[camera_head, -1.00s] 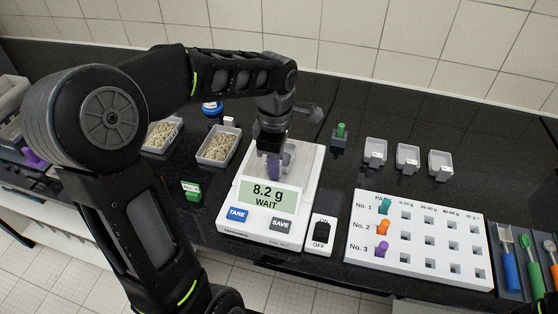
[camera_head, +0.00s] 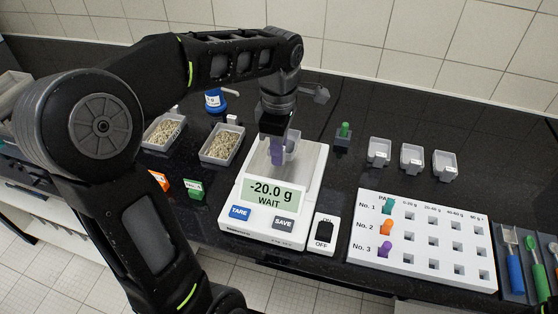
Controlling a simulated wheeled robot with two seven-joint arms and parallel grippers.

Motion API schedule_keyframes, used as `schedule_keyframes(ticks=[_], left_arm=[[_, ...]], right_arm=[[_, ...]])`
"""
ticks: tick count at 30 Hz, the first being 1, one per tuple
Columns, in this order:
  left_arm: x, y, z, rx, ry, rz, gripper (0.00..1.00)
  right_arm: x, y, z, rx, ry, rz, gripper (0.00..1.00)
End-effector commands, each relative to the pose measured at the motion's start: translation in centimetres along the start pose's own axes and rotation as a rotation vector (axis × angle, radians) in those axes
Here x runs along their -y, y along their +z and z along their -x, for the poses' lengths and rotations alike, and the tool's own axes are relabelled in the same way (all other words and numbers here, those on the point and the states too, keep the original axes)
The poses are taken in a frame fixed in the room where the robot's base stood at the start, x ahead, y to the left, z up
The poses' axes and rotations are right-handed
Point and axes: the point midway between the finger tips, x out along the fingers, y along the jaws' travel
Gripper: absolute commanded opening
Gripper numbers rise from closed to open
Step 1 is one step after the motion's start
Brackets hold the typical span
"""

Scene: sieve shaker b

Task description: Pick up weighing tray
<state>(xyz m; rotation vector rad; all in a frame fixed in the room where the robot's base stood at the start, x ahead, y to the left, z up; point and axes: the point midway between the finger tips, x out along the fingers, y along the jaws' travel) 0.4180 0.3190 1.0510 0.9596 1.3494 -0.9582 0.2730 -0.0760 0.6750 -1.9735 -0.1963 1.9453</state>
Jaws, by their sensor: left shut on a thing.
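The weighing tray (camera_head: 292,143) is a small grey-white tray above the pan of the white scale (camera_head: 307,190). My left gripper (camera_head: 277,152) is shut on the tray's near side and holds it a little above the pan, partly hiding it. The scale's display reads -20.0 g and WAIT. My right gripper is not in view.
Two trays of pale grains (camera_head: 222,144) stand left of the scale. Three small empty trays (camera_head: 411,158) stand at the back right. A white peg board (camera_head: 420,240) and tools (camera_head: 515,262) are at the right.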

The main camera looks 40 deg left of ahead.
Motion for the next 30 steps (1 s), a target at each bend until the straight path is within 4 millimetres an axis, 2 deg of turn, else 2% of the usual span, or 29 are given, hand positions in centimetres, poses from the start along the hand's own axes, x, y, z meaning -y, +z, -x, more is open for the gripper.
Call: schedule_keyframes(ticks=[6,10,30], left_arm=[[0.0,0.1,4.3,0.002,0.003,0.000,0.00],[0.0,0.0,5.7,0.001,0.000,0.001,0.00],[0.0,0.0,6.0,0.001,-0.001,0.001,0.00]], right_arm=[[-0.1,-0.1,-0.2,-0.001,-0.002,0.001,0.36],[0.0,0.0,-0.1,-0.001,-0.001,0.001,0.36],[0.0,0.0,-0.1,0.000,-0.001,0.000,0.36]])
